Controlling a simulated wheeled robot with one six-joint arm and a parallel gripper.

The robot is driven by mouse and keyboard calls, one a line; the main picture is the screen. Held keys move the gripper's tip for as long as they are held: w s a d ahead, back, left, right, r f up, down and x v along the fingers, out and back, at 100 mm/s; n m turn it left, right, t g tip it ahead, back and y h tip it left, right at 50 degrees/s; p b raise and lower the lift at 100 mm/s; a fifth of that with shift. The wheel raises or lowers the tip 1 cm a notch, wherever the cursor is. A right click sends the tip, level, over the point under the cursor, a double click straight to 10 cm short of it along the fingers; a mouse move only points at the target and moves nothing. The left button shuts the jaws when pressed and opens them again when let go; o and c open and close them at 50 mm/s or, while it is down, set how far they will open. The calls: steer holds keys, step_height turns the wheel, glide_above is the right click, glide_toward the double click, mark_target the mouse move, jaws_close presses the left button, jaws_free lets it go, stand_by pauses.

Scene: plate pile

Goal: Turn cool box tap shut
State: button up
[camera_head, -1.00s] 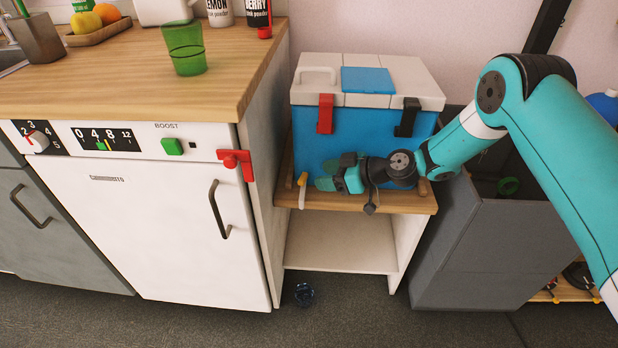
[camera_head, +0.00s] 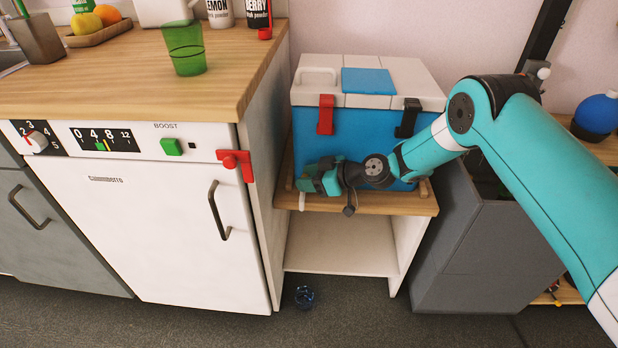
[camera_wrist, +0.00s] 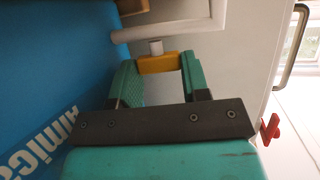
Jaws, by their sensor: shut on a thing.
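The blue cool box (camera_head: 360,135) with a white lid stands on a low wooden-topped stand. Its blue side fills the left of the wrist view (camera_wrist: 45,75). The tap shows in the wrist view as a yellow handle (camera_wrist: 158,64) on a pale stem (camera_wrist: 156,47). My gripper (camera_wrist: 160,72) is shut on the yellow handle, with a green finger on each side of it. In the head view my gripper (camera_head: 307,178) is low at the box's front left corner and hides most of the tap there.
The stand's top (camera_head: 385,203) lies just under my gripper. A white dishwasher-like appliance (camera_head: 150,230) and its counter are close on the left, with a red latch (camera_head: 236,163). A grey bin (camera_head: 470,250) stands right of the stand. A small dark blue object (camera_head: 304,296) lies on the floor.

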steer(key=m+t+h+p, duration=0.1)
steer(key=m+t, duration=0.1)
steer(key=m+t+h+p, duration=0.1)
steer(key=m+t+p, duration=0.1)
steer(key=shift+s+a+r, duration=0.2)
steer(key=shift+s, duration=0.2)
steer(key=m+t+h+p, duration=0.1)
steer(key=m+t+h, duration=0.1)
steer(key=shift+a+f+m, duration=0.1)
steer(key=shift+m, duration=0.2)
steer(key=shift+s+a+f+m+t+h, duration=0.1)
steer(key=shift+m+t+h, duration=0.3)
steer(key=shift+m+h, duration=0.05)
steer(key=shift+s+a+f+m+t+h, duration=0.1)
steer(key=shift+m+t+h, duration=0.3)
steer(key=shift+m+h, duration=0.05)
steer(key=m+h+b, duration=0.1)
steer(key=h, duration=0.1)
steer(key=m+t+h+b, duration=0.1)
steer(key=m+b, duration=0.1)
steer(key=shift+a+f+t+h+b, duration=0.2)
steer(key=shift+t+h+b, duration=0.1)
steer(key=shift+h, duration=0.1)
steer(key=m+h+b, duration=0.1)
steer(key=b, duration=0.1)
steer(key=m+h+b, duration=0.2)
steer(key=shift+r+m+h, duration=0.2)
steer(key=shift+m+h, duration=0.1)
